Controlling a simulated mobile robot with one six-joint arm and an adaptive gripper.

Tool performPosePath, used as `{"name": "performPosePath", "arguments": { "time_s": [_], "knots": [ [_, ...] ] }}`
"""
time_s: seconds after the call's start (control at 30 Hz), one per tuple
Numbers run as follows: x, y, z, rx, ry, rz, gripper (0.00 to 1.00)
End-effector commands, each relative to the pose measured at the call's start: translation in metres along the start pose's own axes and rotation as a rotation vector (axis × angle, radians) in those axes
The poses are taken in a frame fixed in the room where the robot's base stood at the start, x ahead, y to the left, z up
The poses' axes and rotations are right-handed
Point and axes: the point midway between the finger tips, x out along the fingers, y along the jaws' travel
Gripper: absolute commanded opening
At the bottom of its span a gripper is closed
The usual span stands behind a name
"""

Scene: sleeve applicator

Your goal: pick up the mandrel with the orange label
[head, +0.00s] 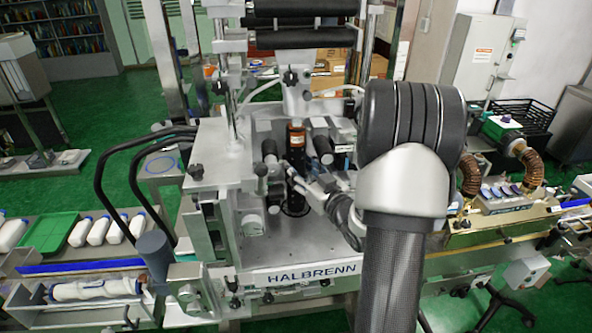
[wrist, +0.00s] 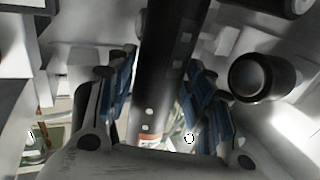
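The mandrel with the orange label (head: 296,140) is a dark upright cylinder in the middle of the machine, with its orange band near the top. In the wrist view the black mandrel (wrist: 168,60) runs between my two blue-padded fingers, and its orange label (wrist: 151,137) shows near the bottom. My gripper (wrist: 165,90) is open around it, one finger on each side. A narrow gap shows on the left; contact on the right is hard to tell. In the head view my gripper (head: 300,182) is beside the mandrel, partly hidden by my arm.
Dark-ended knobs (head: 269,148) and (head: 323,149) flank the mandrel in the head view. Black rollers (head: 300,38) hang above. The machine's metal housing leaves little free room.

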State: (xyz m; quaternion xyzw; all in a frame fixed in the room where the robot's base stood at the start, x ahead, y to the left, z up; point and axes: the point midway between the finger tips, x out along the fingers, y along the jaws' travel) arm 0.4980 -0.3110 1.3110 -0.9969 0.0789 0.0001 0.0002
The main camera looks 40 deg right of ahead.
Motion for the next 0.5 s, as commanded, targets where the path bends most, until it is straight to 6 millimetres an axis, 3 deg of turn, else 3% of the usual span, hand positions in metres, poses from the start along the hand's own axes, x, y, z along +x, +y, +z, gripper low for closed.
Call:
{"name": "performPosePath", "arguments": {
  "time_s": [0.5],
  "knots": [
    [-0.0003,0.0000,-0.0002,0.000,0.000,0.000,0.10]
  ]
}}
